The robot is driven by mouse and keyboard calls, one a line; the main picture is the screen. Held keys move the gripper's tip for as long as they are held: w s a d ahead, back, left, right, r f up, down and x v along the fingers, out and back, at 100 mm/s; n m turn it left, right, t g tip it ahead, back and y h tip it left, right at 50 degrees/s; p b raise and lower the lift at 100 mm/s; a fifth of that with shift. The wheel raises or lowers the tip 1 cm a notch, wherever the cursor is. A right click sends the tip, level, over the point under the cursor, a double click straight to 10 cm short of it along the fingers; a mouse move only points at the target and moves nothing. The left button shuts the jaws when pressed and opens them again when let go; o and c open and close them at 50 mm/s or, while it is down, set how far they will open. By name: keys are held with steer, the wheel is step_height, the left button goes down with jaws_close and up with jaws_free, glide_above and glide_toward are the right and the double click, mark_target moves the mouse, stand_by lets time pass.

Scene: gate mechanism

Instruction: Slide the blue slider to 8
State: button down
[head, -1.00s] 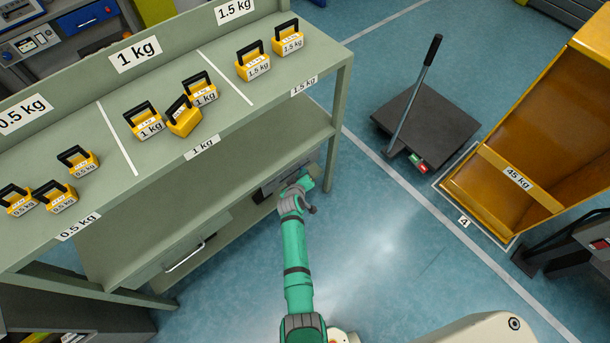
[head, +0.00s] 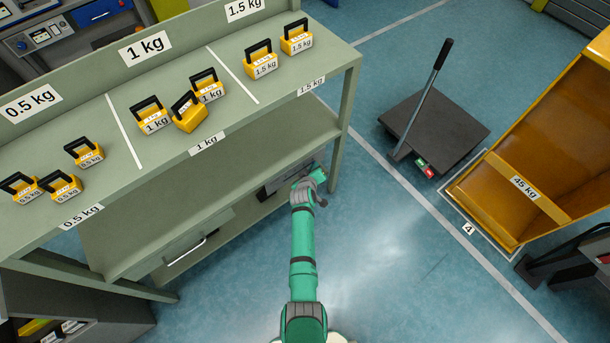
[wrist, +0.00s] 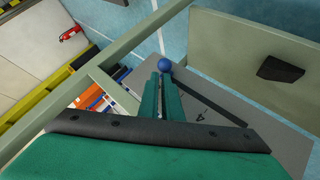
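In the wrist view a round blue knob (wrist: 165,65), likely the blue slider's handle, shows at the tips of my gripper (wrist: 162,76). A dark slot (wrist: 215,108) runs from near the knob down to the right across a grey panel (wrist: 265,122). My gripper's green fingers are close together, and I cannot tell whether they hold the knob or only stand in front of it. No number 8 is readable. In the head view my gripper (head: 320,173) is beside a grey box (head: 290,178) under the shelf, and the slider is hidden.
The green-grey shelf (head: 250,112) carries several yellow weights above my arm. A shelf leg (head: 344,125) stands close to my gripper. A dark platform with a lever (head: 435,125) and a yellow bin (head: 530,150) are to the right. Open floor (head: 400,250) lies between.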

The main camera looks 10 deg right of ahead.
steer(key=w+a+r+v, duration=0.1)
steer(key=v, duration=1.1)
steer(key=shift+a+r, duration=0.4)
steer(key=shift+r, duration=0.2)
steer(key=s+a+r+m+t+y, duration=0.1)
steer(key=s+a+y, duration=0.1)
steer(key=s, duration=1)
steer(key=s+a+r+t+y, duration=0.1)
steer(key=s+a+r, duration=0.15)
steer(key=s, duration=1.05)
steer(key=s+a+r+m+t, duration=0.3)
steer(key=s+r+m, duration=0.1)
steer(key=s+r, duration=1.2)
step_height(320, 180, up, 2)
steer(key=shift+s+r+y, duration=0.1)
steer(key=shift+s+y, duration=0.25)
steer(key=shift+y, duration=0.05)
